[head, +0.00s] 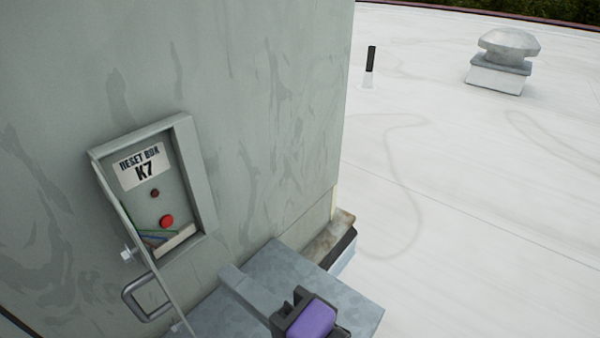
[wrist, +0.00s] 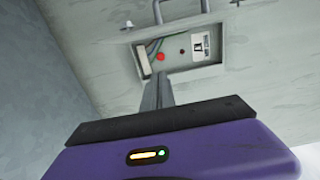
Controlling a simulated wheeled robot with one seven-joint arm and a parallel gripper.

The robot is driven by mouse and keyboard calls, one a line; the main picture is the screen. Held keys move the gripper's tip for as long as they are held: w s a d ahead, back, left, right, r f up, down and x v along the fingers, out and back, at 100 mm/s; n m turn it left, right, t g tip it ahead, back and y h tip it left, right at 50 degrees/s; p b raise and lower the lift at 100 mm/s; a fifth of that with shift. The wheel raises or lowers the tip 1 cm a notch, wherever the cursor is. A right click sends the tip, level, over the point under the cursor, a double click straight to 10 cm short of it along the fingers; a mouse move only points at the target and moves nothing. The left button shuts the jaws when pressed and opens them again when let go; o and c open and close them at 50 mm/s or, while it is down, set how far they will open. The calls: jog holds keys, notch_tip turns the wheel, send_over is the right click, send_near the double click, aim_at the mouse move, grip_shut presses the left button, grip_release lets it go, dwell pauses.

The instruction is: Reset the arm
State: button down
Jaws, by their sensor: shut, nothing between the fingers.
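My gripper (head: 230,274) is at the bottom of the head view, its narrow grey fingers shut and empty. In the wrist view, the shut fingers (wrist: 157,82) point towards the open reset box and overlap its lower edge in the picture; they appear apart from it. The reset box (head: 205,190), labelled "RESET BOX K7", is on the grey cabinet wall. It holds a red button (head: 167,221), a small dark red round part (head: 155,193) and coloured wires (head: 160,238). The red button also shows in the wrist view (wrist: 161,57). My purple gripper body hides the lower wrist view.
The box's open door, with a metal handle (head: 146,298), sticks out at the left. A galvanised metal ledge (head: 350,305) lies below and behind my gripper. The white roof (head: 460,220) is open to the right, with a vent (head: 500,62) and a short black-topped pipe (head: 370,62).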

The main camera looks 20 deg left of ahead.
jog(key=w+d+r+n+t+h, duration=0.1)
jog(key=w+d+t+h, duration=0.1)
jog(key=w+d+t, duration=0.4)
jog(key=s+d+f+n+t+h, duration=0.15)
jog(key=d+f+h, duration=0.25)
jog(key=d, duration=0.4)
jog(key=s+d+f+t+h, duration=0.3)
jog(key=d+f, duration=0.1)
jog(key=d, duration=0.3)
jog(key=s+d+f+n+g+h, duration=0.1)
jog(key=s+d+f+h, duration=0.2)
jog(key=s+d, duration=0.4)
jog(key=s+d+f+n+g+h, duration=0.1)
jog(key=s+d+f+h, duration=0.3)
jog(key=s, duration=1)
jog(key=d+f, duration=0.2)
jog(key=d, duration=0.1)
jog(key=shift+s+f+h, duration=0.15)
jog(key=shift+h, duration=0.15)
jog(key=shift+g, duration=0.25)
